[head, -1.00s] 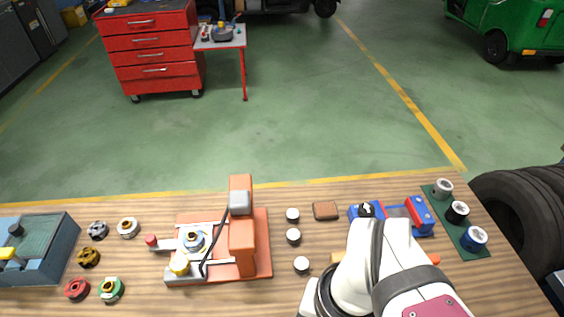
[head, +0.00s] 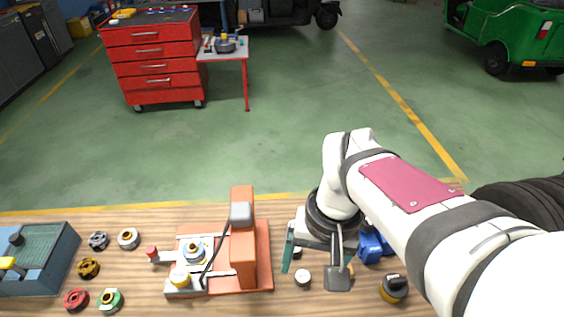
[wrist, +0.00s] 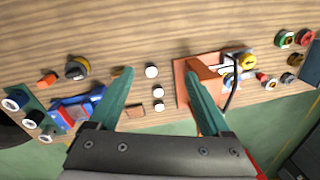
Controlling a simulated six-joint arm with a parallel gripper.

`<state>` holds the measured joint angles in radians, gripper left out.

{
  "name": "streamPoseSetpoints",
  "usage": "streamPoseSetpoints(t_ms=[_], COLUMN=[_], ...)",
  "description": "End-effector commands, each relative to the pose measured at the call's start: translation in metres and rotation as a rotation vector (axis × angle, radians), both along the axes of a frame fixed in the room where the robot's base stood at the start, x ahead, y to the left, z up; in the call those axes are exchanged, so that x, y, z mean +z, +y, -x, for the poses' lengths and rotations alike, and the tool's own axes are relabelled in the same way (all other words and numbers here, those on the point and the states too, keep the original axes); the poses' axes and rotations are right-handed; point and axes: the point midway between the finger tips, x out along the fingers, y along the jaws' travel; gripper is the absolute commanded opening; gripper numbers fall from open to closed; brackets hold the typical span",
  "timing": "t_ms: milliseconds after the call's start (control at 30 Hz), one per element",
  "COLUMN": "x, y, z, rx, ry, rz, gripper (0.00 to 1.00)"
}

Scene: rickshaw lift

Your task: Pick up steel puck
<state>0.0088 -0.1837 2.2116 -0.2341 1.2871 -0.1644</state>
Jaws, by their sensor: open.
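Three small round pucks with pale tops stand in a row on the wooden bench. In the wrist view the pale pucks are the near-fingertip one (wrist: 152,71), the middle one (wrist: 158,91) and the far one (wrist: 158,107). I cannot tell which is the steel puck. In the head view one puck (head: 303,278) shows clearly, and another (head: 297,252) is partly hidden by my gripper. My gripper (head: 319,262) is open and empty above the row, with its teal fingers spread to either side of it in the wrist view (wrist: 160,66).
An orange press fixture (head: 243,245) stands close left of my gripper. A blue vise (head: 372,247) and a black-and-yellow round part (head: 394,289) are to the right. Several coloured rings and a blue-grey bin (head: 62,262) lie at the far left.

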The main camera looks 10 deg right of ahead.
Motion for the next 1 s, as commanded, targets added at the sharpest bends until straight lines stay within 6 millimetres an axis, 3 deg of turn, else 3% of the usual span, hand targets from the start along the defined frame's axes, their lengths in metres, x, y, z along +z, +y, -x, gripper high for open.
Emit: streamPoseSetpoints(t_ms=[33, 100, 200, 300, 467, 700, 1000], x=[-0.005, -0.018, -0.045, -0.069, -0.096, -0.163, -0.212], y=[-0.004, -0.010, -0.016, -0.020, -0.022, -0.020, -0.016], z=[-0.044, -0.105, -0.173, -0.212, -0.230, -0.237, -0.242], rx=[0.073, 0.189, 0.325, 0.412, 0.454, 0.451, 0.450], ry=[-0.012, -0.047, -0.087, -0.111, -0.120, -0.120, -0.119], rz=[0.017, 0.048, 0.084, 0.107, 0.119, 0.118, 0.118], gripper=[0.82, 0.82, 0.82, 0.82, 0.82, 0.82, 0.82])
